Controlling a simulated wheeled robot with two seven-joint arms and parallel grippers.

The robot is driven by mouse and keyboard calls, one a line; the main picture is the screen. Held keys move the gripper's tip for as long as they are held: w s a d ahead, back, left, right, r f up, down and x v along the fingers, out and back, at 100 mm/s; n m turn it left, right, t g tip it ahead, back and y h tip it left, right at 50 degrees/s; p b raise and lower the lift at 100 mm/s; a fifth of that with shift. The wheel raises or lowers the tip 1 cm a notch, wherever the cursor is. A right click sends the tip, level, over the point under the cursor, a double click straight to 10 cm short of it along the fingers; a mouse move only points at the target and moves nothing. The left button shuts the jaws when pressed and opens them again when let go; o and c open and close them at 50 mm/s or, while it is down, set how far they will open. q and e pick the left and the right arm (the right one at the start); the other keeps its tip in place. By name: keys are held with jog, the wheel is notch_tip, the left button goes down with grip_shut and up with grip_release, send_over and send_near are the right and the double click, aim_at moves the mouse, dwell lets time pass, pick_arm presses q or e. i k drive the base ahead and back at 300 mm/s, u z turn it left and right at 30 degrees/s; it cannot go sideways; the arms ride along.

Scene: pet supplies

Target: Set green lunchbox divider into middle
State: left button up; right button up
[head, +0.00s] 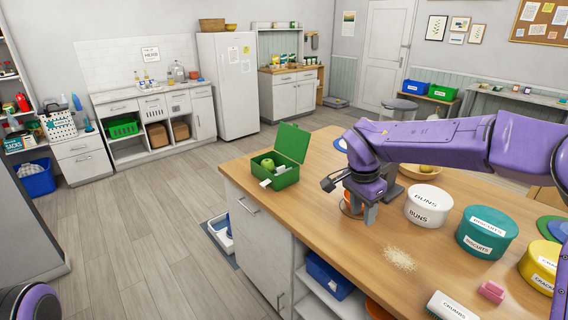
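The green lunchbox (287,179) stands open near the table's back left corner, its lid (291,142) raised. A round green item (268,164) and a small white item show inside. I cannot make out a separate green divider or the box's middle clearly. My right gripper (369,216) points down over the table, to the right of the lunchbox and apart from it. Its fingers are seen edge-on, so their opening and any held thing cannot be told. An orange-brown round thing shows partly behind it. My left gripper is out of view.
A white BUNS tin (428,203), a teal BISCUITS tin (486,232) and a yellow tin (541,265) stand to the right. The wooden tabletop (310,215) is clear in front of the lunchbox.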

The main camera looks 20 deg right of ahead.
aim_at(280, 169)
jog(key=i, duration=1.95)
